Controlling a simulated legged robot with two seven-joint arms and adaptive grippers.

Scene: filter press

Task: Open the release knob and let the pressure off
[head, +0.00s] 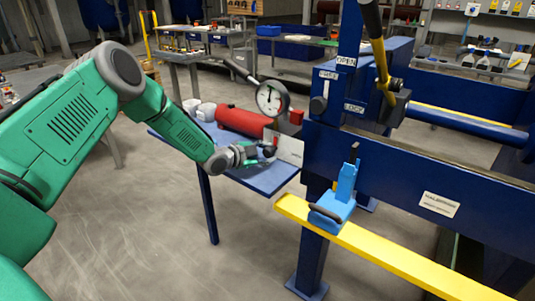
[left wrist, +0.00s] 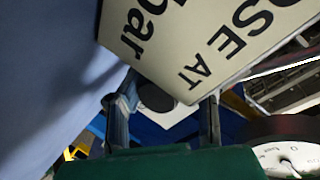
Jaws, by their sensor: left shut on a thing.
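The release knob (head: 269,151) is small, dark and round. It sits low beside a white sign plate (head: 290,149) on the blue side table, below the dial gauge (head: 272,98). My left gripper (head: 259,153) is at the knob, its fingers shut on it. In the left wrist view, the black knob (left wrist: 156,97) shows between the two fingers of my left gripper (left wrist: 163,108). The sign plate (left wrist: 200,40) fills the top there, lettered "bar" and "OSE AT". The gauge (left wrist: 286,158) is cut off at lower right, its reading unclear. My right gripper is out of view.
A red cylinder (head: 243,121) lies on the blue side table (head: 268,181) behind my gripper. The blue press frame (head: 410,185) with a lever (head: 378,45) stands to the right. A light blue piece (head: 335,203) sits on the yellow rail (head: 400,258). The floor at lower left is clear.

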